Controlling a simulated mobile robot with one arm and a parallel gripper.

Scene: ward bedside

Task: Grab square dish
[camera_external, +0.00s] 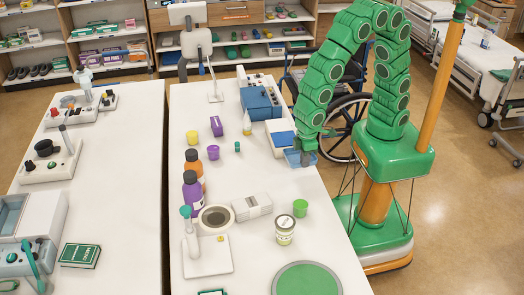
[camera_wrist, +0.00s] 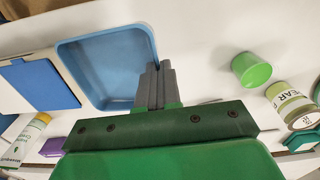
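The square dish (camera_wrist: 105,62) is blue, shallow and empty. In the wrist view it is just left of my gripper (camera_wrist: 158,75), whose grey fingers are close together at its right wall. The rim runs in between the fingers, so my gripper looks shut on that wall. In the external view the dish (camera_external: 293,157) shows below my gripper (camera_external: 304,156), near the right edge of the white table, partly hidden by the fingers. I cannot tell whether it touches the table.
A white tray with a blue panel (camera_wrist: 42,83) lies close left of the dish. A green cup (camera_wrist: 251,69) and a labelled jar (camera_wrist: 291,104) stand to the right. The white table (camera_external: 262,180) has several bottles and devices. A wheelchair (camera_external: 345,122) stands behind my arm.

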